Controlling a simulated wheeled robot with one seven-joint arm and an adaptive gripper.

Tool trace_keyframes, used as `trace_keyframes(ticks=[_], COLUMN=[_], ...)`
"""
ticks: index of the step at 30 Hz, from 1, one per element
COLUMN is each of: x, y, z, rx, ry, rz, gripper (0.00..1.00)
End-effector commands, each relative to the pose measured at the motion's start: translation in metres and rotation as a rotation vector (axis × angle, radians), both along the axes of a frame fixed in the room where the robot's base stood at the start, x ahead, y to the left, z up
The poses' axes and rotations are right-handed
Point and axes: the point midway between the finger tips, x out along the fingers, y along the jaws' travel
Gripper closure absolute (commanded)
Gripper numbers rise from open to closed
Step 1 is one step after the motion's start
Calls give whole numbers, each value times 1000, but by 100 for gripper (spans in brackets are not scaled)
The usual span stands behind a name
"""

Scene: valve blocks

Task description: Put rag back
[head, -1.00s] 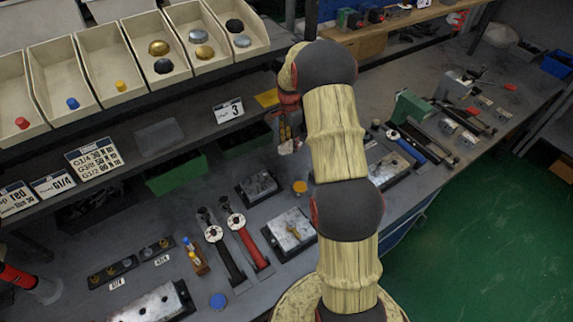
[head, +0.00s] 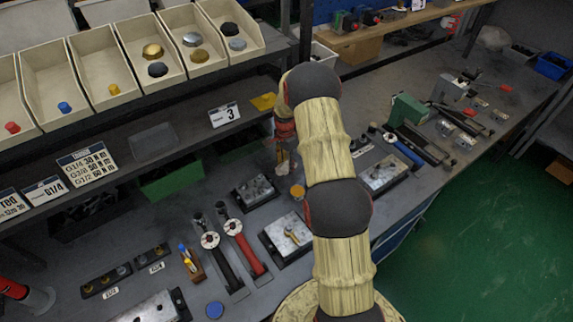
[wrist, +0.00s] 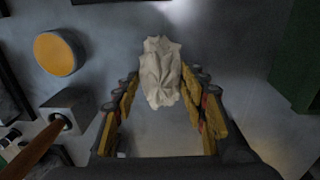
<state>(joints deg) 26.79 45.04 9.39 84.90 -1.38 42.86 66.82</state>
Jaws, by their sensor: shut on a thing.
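The rag (wrist: 160,72) is a crumpled off-white cloth between the fingers of my gripper (wrist: 162,85) in the wrist view. The yellow-padded fingers stand on either side of it, shut on it. The grey bench top (wrist: 215,50) lies beneath; I cannot tell whether the rag touches it. In the head view my gripper (head: 282,165) points down over the bench, left of the small amber round piece (head: 297,192). It is small there and partly hidden by my own arm.
A dark block with a metal top (head: 255,190) is left of my gripper. A green bin (head: 170,182) sits under the shelf. Black-handled and red-handled torque wrenches (head: 246,250) lie nearer. Another valve block (head: 288,236) is in front.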

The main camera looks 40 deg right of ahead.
Motion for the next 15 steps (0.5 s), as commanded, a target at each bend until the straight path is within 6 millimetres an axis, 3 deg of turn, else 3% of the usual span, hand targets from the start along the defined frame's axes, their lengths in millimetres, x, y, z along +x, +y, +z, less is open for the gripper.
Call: trace_keyframes(ticks=[6,7,15], x=[0,0,0], y=[0,0,0], z=[-2,-3,-2], rx=[0,0,0], ry=[1,1,1], rz=[0,0,0], gripper=[78,57,42])
